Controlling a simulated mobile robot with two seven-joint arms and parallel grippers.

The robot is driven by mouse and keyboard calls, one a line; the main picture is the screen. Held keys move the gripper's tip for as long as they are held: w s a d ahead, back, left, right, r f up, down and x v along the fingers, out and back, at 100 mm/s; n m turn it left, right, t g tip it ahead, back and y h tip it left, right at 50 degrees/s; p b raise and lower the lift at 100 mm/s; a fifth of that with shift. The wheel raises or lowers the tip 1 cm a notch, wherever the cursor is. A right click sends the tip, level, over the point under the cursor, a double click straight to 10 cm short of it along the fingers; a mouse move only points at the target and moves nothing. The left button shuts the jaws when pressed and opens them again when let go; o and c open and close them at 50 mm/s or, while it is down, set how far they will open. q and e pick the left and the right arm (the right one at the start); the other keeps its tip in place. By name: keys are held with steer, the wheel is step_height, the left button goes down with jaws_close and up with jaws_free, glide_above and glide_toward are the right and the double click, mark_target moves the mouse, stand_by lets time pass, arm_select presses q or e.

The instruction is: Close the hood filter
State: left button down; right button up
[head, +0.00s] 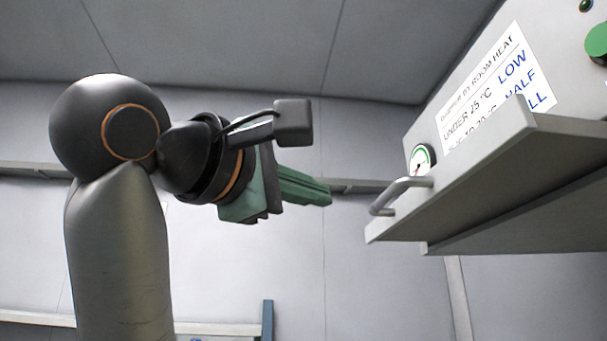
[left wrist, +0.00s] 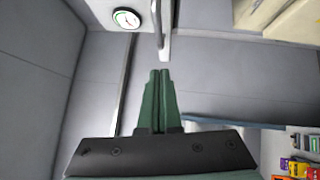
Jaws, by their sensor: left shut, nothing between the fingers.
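The hood filter (head: 455,185) is a light grey panel at the right of the head view, jutting out below the hood's sign. A bent metal handle (head: 397,193) sits at its left end. In the left wrist view a thin bar, which looks like this handle (left wrist: 157,22), stands just beyond the fingertips. My left gripper (head: 328,196) has green fingers, shut and empty, pointing right toward the handle with a gap between. The fingers also show together in the left wrist view (left wrist: 159,73). I cannot tell how far open the filter is. My right gripper is in neither view.
The hood front carries a round gauge (head: 422,160), a printed sign (head: 497,85) and a green button (head: 598,40). A wall rail (head: 355,187) runs behind. Several colourful small items (left wrist: 298,168) lie at lower right in the wrist view. The air between gripper and handle is clear.

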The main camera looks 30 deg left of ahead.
mark_target(379, 201)
arm_select(q)
steer(key=w+d+p, duration=0.1)
steer(key=w, duration=0.1)
steer(key=w+d+r+p, duration=0.1)
steer(key=w, duration=0.2)
steer(key=w+d+p, duration=0.1)
steer(key=w+d, duration=0.1)
steer(key=shift+w+r, duration=0.15)
steer(key=shift+r, duration=0.05)
steer(key=shift+d, duration=0.15)
